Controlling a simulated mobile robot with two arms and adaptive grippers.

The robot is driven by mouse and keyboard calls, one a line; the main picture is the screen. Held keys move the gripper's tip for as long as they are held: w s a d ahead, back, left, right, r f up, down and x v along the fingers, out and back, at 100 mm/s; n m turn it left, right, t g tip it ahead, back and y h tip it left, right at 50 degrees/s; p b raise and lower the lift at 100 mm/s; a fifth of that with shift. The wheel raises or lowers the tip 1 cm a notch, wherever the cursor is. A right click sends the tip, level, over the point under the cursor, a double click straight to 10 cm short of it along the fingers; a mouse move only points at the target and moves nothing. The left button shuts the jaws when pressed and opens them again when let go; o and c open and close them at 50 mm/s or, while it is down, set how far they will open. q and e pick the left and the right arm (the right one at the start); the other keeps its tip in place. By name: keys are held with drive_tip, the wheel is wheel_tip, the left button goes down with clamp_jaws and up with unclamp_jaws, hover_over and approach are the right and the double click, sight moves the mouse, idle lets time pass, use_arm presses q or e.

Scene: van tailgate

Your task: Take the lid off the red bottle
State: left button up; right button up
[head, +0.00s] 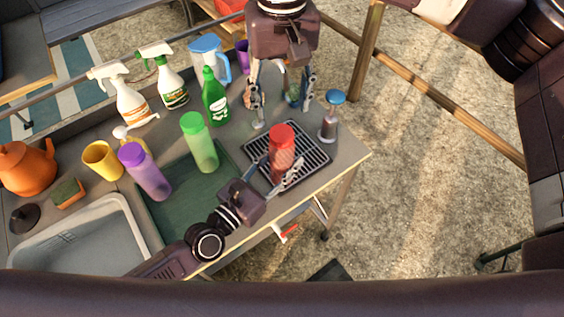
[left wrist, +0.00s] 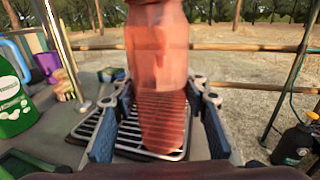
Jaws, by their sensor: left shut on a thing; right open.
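The red bottle (head: 282,160) is upright over the black wire rack near the counter's right end. Its red lid (head: 282,131) is on top. In the left wrist view the bottle (left wrist: 160,85) fills the middle, with its top cut off by the frame. My left gripper (head: 275,173) is shut on the bottle's body, a finger on either side; its fingers also show in the left wrist view (left wrist: 160,125). My right gripper (head: 283,110) points down, open and empty, behind the bottle in the head view and apart from it.
The rack (head: 318,156) lies under the bottle. A blue-topped dispenser (head: 328,118) stands right of it. A green bottle (head: 200,145), purple bottle (head: 146,174) and dark green soap bottle (head: 213,98) stand left. A sink (head: 85,240) is at lower left. The counter ends just right of the rack.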

use_arm(q)
drive_tip(key=shift+s, duration=0.1)
clamp_jaws()
use_arm(e)
drive_tip(key=shift+s, duration=0.15)
